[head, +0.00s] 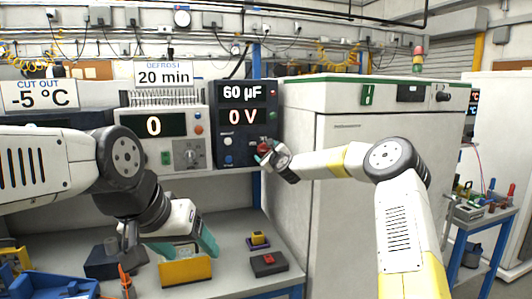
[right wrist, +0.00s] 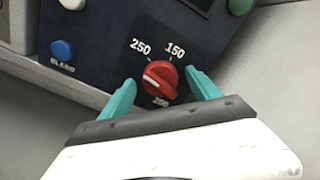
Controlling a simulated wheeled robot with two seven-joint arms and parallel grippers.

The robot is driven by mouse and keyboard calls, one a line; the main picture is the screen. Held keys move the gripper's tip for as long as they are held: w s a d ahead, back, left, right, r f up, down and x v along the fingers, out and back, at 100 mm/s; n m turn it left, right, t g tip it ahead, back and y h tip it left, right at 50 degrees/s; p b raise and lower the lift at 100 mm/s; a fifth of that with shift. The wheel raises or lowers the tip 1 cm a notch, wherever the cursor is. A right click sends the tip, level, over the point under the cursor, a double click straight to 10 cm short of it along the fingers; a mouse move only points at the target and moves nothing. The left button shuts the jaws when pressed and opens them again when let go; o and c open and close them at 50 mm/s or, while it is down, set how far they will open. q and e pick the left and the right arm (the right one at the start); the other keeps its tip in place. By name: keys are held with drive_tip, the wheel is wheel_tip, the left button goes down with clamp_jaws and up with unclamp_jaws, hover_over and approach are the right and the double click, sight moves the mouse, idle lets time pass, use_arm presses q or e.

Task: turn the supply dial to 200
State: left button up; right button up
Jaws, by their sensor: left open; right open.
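The supply dial is a red knob (right wrist: 160,80) on the dark blue supply panel (right wrist: 100,70), labelled 250, 150 and 200. Its white mark points left, on the side between the 250 and 200 labels. In the head view the dial (head: 263,147) is low on the supply unit (head: 228,140), which reads 60 µF and 0 V. My right gripper (right wrist: 160,77) is open, its teal fingertips on either side of the knob with small gaps; it also shows in the head view (head: 268,157). My left gripper (head: 184,246) is open above a yellow block (head: 185,272) on the bench.
A defrost unit (head: 160,135) with its own dial stands left of the supply. A blue button (right wrist: 62,50) and a green one (right wrist: 240,5) are near the dial. A tall cabinet (head: 330,160) stands right. A blue bin (head: 55,288) and small boxes are on the bench.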

drive_tip(key=c, duration=1.4)
drive_tip(key=shift+o, duration=0.2)
drive_tip(key=shift+n, duration=0.3)
drive_tip(key=n, duration=0.6)
drive_tip(key=shift+a, duration=0.1)
drive_tip(key=n, duration=0.6)
drive_tip(key=shift+f+n, duration=0.15)
drive_tip(key=shift+n, duration=0.25)
drive_tip(key=n, duration=1.2)
drive_tip(key=shift+f, duration=0.15)
drive_tip(key=shift+n, duration=0.4)
